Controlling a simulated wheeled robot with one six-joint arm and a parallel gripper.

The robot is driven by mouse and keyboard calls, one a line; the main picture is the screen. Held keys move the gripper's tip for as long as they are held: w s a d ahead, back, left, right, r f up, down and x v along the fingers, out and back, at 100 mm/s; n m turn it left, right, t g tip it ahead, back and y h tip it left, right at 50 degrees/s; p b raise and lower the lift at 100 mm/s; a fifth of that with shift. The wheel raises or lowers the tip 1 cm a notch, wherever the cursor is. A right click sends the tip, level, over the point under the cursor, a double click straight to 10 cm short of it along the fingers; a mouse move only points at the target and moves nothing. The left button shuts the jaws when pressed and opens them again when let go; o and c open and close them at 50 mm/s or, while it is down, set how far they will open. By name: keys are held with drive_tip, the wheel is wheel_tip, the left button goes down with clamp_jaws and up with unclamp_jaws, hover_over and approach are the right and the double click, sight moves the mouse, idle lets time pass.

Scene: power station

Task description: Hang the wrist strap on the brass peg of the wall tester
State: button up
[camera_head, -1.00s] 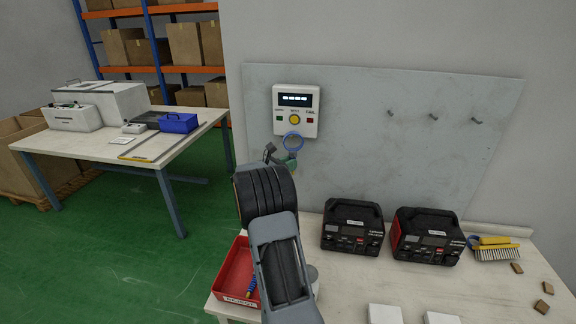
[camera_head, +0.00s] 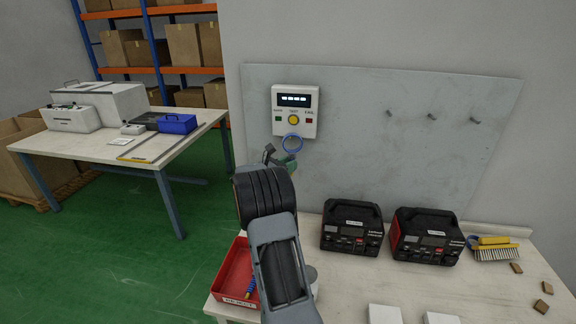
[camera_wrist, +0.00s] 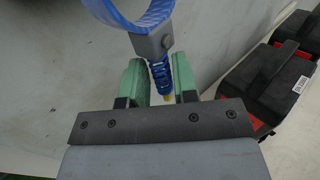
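The wrist strap (camera_head: 293,143) is a blue loop just below the wall tester (camera_head: 295,111), a white box with a lit display, a yellow button and small green and red parts. In the wrist view the blue band (camera_wrist: 130,14) with its grey clasp (camera_wrist: 153,43) and coiled blue cord (camera_wrist: 160,74) shows. My gripper (camera_wrist: 160,80) has its green fingers on either side of the cord, close against it, with the clasp just beyond the fingertips. In the head view my gripper (camera_head: 283,163) is partly behind my wrist. I cannot make out the brass peg.
A workbench (camera_head: 480,290) stands below the grey wall panel (camera_head: 360,130), which has several small hooks. On it are two black-and-red units (camera_head: 352,228) (camera_head: 425,236), a yellow brush (camera_head: 494,248) and a red tray (camera_head: 236,275) holding a blue-and-yellow coil.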

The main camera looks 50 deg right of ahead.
drive_tip(key=o, duration=0.4)
drive_tip(key=a, duration=0.4)
drive_tip(key=w+a+b, duration=0.1)
drive_tip(key=a, duration=0.8)
drive_tip(key=shift+w+a+f+b, duration=0.15)
drive_tip(key=shift+w+a+b, duration=0.15)
drive_tip(key=shift+a+b, duration=0.05)
drive_tip(key=s+a+f+m+y, duration=0.6)
drive_tip(key=s+f+m+y, duration=0.2)
drive_tip(key=f, duration=0.1)
drive_tip(key=s+a+r+m+t+y+p, duration=0.1)
drive_tip(key=s+a+r+m+t+y, duration=0.1)
drive_tip(key=a, duration=0.5)
drive_tip(key=s+a+r+m+t+y+p, duration=0.1)
drive_tip(key=s+a+r+m+t+y, duration=0.1)
drive_tip(key=s+a, duration=0.4)
drive_tip(key=s+a+r+m+t+y, duration=0.1)
drive_tip(key=s+a+r+m+y, duration=0.2)
drive_tip(key=a+y, duration=0.3)
drive_tip(key=shift+s+a+r+m+t+p, duration=0.15)
drive_tip(key=shift+a+m, duration=0.1)
drive_tip(key=shift+a, duration=0.3)
drive_tip(key=shift+s+a+f+m+t+p, duration=0.1)
drive_tip(key=shift+a+m, duration=0.1)
drive_tip(key=shift+a, duration=0.3)
drive_tip(key=shift+s+a+r+m+t+p, duration=0.15)
drive_tip(key=shift+a+m, duration=0.1)
drive_tip(key=shift+a, duration=0.3)
